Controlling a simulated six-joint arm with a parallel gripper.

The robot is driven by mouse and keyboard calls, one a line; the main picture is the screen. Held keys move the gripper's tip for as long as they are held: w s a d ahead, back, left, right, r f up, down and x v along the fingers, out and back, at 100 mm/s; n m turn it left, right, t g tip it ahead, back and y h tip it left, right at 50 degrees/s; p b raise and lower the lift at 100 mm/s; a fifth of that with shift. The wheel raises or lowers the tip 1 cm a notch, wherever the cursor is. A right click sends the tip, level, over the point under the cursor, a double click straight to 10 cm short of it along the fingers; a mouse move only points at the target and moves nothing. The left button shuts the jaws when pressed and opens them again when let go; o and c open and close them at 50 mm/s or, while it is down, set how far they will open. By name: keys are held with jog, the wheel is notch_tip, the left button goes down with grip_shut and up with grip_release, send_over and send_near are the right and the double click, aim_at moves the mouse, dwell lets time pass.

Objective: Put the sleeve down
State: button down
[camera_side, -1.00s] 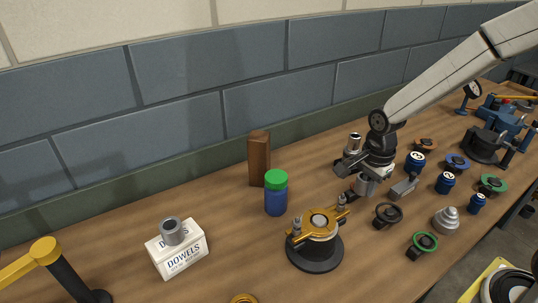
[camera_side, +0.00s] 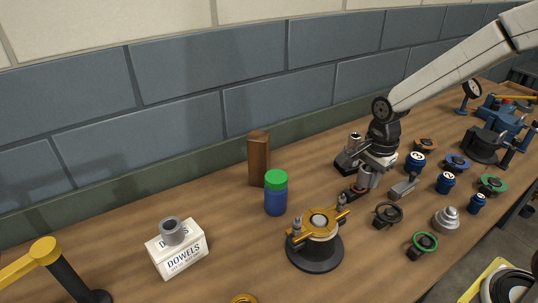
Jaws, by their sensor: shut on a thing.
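A grey metal sleeve (camera_side: 367,179) is upright in my gripper (camera_side: 372,166), which is shut on it and points down at the table's right half. The sleeve's lower end is close to a small dark part with an orange ring (camera_side: 355,191). I cannot tell whether the sleeve touches the table or that part. A second grey hollow cylinder (camera_side: 172,232) stands on the white dowels box (camera_side: 180,258) at the left.
A gold-clamped round fixture (camera_side: 315,251) stands in front. A blue jar with green lid (camera_side: 276,198) and a brown block (camera_side: 259,158) are left of my gripper. Several knobs and blue canisters (camera_side: 445,183) crowd the right. The table between box and fixture is mostly clear.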

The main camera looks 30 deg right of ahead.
jog(key=r, duration=0.1)
jog(key=a+r, duration=0.1)
jog(key=shift+r, duration=0.4)
jog(key=s+a+n, duration=0.3)
jog(key=a+n, duration=0.1)
jog(key=a, duration=0.6)
jog(key=s+a+n, duration=0.3)
jog(key=a+n, duration=0.2)
jog(key=a, duration=0.4)
jog(key=f, duration=0.5)
jog(key=shift+a, duration=0.25)
jog(key=shift+f, duration=0.1)
jog(key=w+a+f, duration=0.2)
jog(key=w, duration=0.1)
jog(key=w+a+f, duration=0.1)
jog(key=w+f, duration=0.2)
jog(key=w, duration=0.1)
jog(key=w+a+f, duration=0.2)
jog(key=w+f, duration=0.1)
jog(key=w, duration=0.1)
jog(key=shift+w+a+f, duration=0.15)
jog(key=shift+w+a, duration=0.05)
jog(key=shift+a, duration=0.1)
jog(key=shift+w+a+f, duration=0.2)
jog(key=shift+w+f, duration=0.15)
jog(key=shift+f, duration=0.1)
